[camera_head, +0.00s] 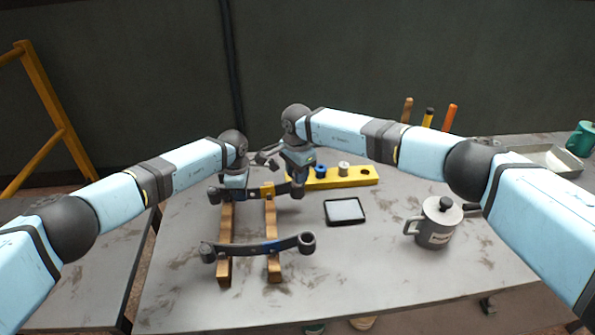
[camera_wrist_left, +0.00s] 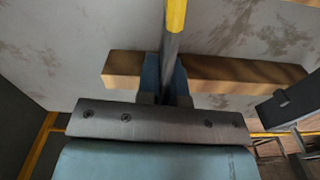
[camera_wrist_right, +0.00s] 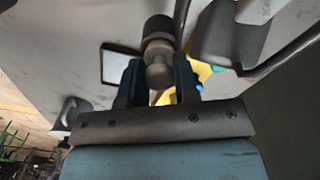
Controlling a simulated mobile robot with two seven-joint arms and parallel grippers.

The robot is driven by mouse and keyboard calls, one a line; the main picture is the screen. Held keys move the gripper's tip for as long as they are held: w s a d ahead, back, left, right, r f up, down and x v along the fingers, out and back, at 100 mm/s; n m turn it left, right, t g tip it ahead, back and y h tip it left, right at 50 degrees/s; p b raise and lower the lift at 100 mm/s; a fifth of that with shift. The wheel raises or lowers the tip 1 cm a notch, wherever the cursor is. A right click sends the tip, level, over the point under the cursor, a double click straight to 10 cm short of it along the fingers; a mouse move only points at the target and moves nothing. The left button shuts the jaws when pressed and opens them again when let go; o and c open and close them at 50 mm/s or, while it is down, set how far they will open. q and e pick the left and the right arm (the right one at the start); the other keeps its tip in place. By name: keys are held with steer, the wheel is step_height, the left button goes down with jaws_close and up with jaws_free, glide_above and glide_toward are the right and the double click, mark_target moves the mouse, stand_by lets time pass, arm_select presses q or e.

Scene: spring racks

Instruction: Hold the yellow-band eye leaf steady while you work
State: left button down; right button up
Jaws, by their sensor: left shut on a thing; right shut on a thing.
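The yellow-band eye leaf (camera_head: 253,193) lies across the two wooden rails at the back. Its yellow band (camera_head: 267,190) also shows in the left wrist view (camera_wrist_left: 176,14). My left gripper (camera_head: 233,187) is shut on the leaf left of the band, its fingers (camera_wrist_left: 165,78) on either side of it. My right gripper (camera_head: 299,174) is over the leaf's right eye (camera_head: 298,191). In the right wrist view its fingers (camera_wrist_right: 157,80) are shut on a grey metal bushing (camera_wrist_right: 158,72), in line with the dark eye (camera_wrist_right: 158,28). I cannot tell how far in it sits.
A blue-band leaf (camera_head: 258,248) lies nearer on the wooden rails (camera_head: 225,225). The yellow block (camera_head: 330,180) holds a blue and a pale bushing and has an empty hole. A black-rimmed tray (camera_head: 345,211) and a grey pot (camera_head: 436,225) stand to the right.

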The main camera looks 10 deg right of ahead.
steer(key=shift+f, duration=0.15)
steer(key=o, duration=1.3)
steer(key=shift+r, duration=3.6)
